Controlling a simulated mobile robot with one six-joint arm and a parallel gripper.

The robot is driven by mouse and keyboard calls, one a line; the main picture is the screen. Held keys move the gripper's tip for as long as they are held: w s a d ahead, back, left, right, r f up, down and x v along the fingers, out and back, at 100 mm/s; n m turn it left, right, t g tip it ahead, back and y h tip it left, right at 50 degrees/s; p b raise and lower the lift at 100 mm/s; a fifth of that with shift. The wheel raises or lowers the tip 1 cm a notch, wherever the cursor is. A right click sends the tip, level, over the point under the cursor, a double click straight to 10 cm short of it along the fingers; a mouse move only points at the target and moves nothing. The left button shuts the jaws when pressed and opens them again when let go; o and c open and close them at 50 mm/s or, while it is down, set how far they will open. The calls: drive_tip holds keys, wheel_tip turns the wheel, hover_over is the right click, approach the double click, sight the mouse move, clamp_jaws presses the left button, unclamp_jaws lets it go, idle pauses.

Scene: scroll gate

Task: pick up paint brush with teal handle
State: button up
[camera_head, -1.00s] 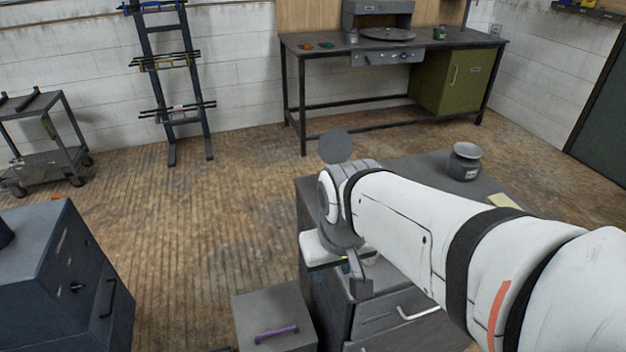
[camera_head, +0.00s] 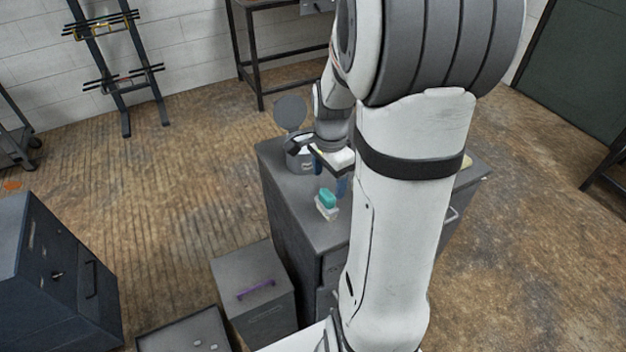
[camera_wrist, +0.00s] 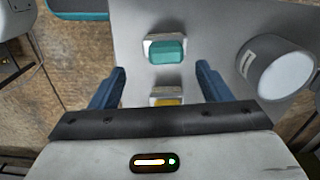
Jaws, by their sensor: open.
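A small teal block on a pale base (camera_head: 327,201) sits on the grey cabinet top (camera_head: 345,228); it also shows in the wrist view (camera_wrist: 167,50). I cannot tell whether it is the paint brush with the teal handle; no clear brush shape shows. My gripper (camera_wrist: 158,86) is open and empty, with its two blue fingers spread above the cabinet top. The teal block lies ahead of the fingertips. A yellow item on a pale base (camera_wrist: 166,96) shows between the fingers, partly hidden by my gripper. In the head view my gripper (camera_head: 330,178) is partly hidden by my arm.
A grey jar with a pale label (camera_head: 299,157) stands close to my gripper; it also shows in the wrist view (camera_wrist: 279,75). A dark cabinet (camera_head: 52,275) is at left. Open floor lies between them.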

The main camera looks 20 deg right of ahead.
sight(326, 194)
drive_tip(key=shift+w+f+p, duration=0.2)
drive_tip(key=shift+f+p, duration=0.1)
drive_tip(key=shift+f, duration=1.65)
drive_tip(key=shift+w+f+p, duration=0.2)
drive_tip(key=shift+f+p, duration=0.05)
drive_tip(key=shift+f, duration=1.7)
drive_tip(key=shift+c, duration=0.5)
drive_tip(key=c, duration=1)
wheel_tip(326, 194, up, 10)
drive_tip(key=shift+r+b, duration=0.1)
drive_tip(key=shift+b, duration=0.35)
